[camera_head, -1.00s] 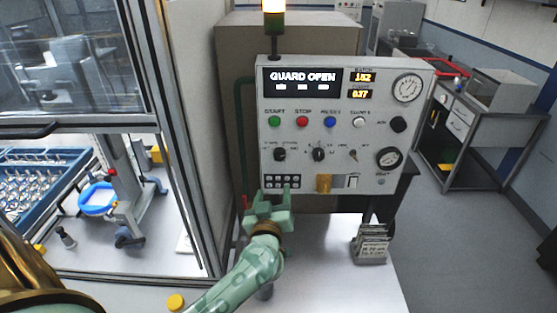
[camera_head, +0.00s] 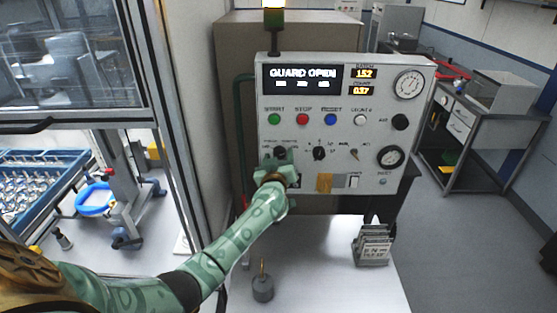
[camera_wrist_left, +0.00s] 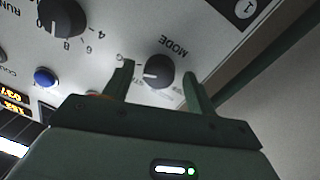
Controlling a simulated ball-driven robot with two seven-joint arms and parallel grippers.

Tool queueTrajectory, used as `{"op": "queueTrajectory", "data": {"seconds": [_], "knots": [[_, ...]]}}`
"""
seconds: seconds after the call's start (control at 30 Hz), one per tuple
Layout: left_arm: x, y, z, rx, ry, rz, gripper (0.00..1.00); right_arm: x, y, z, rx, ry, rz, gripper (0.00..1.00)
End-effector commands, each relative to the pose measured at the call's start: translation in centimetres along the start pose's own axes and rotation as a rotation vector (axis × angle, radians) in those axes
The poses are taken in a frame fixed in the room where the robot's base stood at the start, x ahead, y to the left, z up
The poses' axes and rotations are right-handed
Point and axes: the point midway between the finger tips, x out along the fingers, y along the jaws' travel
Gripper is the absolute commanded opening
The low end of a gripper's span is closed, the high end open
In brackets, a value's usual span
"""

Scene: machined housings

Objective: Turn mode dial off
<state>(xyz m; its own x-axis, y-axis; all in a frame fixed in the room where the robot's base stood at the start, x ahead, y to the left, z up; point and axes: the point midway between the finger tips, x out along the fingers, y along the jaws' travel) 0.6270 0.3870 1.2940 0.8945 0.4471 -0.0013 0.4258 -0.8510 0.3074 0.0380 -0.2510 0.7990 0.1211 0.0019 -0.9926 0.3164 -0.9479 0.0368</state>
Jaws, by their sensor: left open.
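The mode dial (camera_head: 281,152) is a black round knob at the lower left of the grey control panel (camera_head: 365,130). In the left wrist view the mode dial (camera_wrist_left: 160,70) shows a white pointer mark toward the picture's left, with the word MODE beside it. My left gripper (camera_head: 277,163) is at the panel, just below the dial in the head view. In the left wrist view its green fingers stand apart, one on each side of the dial. Contact with the knob cannot be made out. My right gripper is not in view.
Another black knob (camera_head: 319,153) is just right of the mode dial, with start, stop and reset buttons above. The display (camera_head: 302,77) reads GUARD OPEN. A card holder (camera_head: 373,246) and a grey object with a brass stem (camera_head: 263,287) stand on the white table (camera_head: 325,265).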

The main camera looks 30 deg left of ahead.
Motion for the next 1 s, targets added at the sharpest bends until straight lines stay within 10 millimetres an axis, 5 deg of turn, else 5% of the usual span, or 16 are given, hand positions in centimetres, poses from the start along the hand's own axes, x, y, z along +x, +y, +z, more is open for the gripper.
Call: {"op": "queueTrajectory", "data": {"seconds": [0.13, 0.3, 0.67, 1.0], "knots": [[-0.02, 0.01, -0.03, 0.000, 0.000, 0.000, 0.54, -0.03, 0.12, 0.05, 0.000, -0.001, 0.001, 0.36], [-0.04, 0.01, -0.03, 0.000, 0.000, 0.000, 0.12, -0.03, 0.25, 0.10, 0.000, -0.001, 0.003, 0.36], [-0.06, 0.01, 0.00, -0.041, 0.003, 0.002, 0.12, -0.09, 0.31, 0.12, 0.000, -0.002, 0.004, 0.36], [-0.09, 0.04, 0.10, -0.268, 0.021, 0.008, 0.12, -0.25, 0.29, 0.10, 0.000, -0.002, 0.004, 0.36]]}}
